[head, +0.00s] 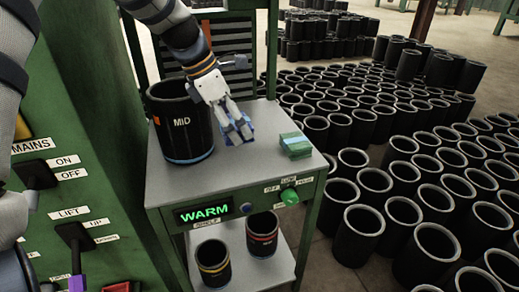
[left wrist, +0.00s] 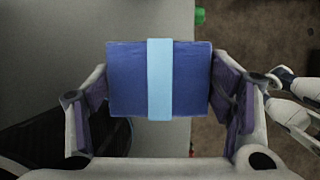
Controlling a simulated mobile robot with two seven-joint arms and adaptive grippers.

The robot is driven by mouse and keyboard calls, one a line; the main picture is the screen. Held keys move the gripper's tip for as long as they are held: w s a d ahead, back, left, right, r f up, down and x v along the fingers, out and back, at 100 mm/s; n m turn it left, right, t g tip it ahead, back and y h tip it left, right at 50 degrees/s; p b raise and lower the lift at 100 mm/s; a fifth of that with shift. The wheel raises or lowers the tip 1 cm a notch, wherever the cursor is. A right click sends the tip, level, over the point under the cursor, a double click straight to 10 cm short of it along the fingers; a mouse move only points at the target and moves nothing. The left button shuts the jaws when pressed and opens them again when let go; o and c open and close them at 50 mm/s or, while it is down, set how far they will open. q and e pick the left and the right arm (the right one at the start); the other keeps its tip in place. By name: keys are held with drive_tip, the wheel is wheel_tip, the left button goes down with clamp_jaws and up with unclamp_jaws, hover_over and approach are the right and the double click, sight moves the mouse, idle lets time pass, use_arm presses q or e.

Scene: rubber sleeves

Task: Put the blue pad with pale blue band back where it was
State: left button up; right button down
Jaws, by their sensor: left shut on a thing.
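My left gripper (head: 238,127) is over the bench top, to the right of the large black sleeve marked MID (head: 181,124). It is shut on the blue pad (head: 234,138). In the left wrist view, the blue pad (left wrist: 127,80) sits squarely between the two fingers, with its pale blue band (left wrist: 160,80) running across the middle. I cannot tell whether the pad touches the bench. Pale jointed parts at the right of the left wrist view (left wrist: 292,112) look like my right gripper; their opening is unclear.
A green block (head: 295,146) lies on the bench top (head: 225,172) to the right. The front panel carries a lit WARM display (head: 204,213) and a green knob (head: 289,196). Two small sleeves stand on the lower shelf. Many black sleeves crowd the floor at right. A green lever panel stands at left.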

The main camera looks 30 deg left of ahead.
use_arm(q)
drive_tip(key=b, duration=0.2)
hover_over(262, 157)
drive_tip(key=s+a, duration=0.1)
wheel_tip(262, 157, down, 7)
drive_tip(key=shift+s+f, duration=0.15)
drive_tip(key=shift+f, duration=0.05)
drive_tip(key=shift+w+f, duration=0.2)
drive_tip(key=shift+f, duration=1.35)
use_arm(e)
drive_tip(key=shift+g, duration=0.7)
drive_tip(key=shift+s+f, duration=1.6)
drive_tip(key=shift+s, duration=0.1)
use_arm(q)
drive_tip(key=shift+f, duration=0.1)
drive_tip(key=o, duration=1.1)
drive_tip(key=p+v, duration=0.1)
drive_tip(key=v, duration=1)
drive_tip(key=shift+w+r+p, duration=0.1)
drive_tip(key=shift+r+p, duration=0.2)
drive_tip(key=shift+r, duration=0.05)
drive_tip(key=shift+s+a+r, duration=0.2)
drive_tip(key=shift+r, duration=0.15)
use_arm(e)
drive_tip(key=shift+w+r+t, duration=0.4)
drive_tip(key=shift+w+r, duration=0.55)
drive_tip(key=shift+w, duration=0.05)
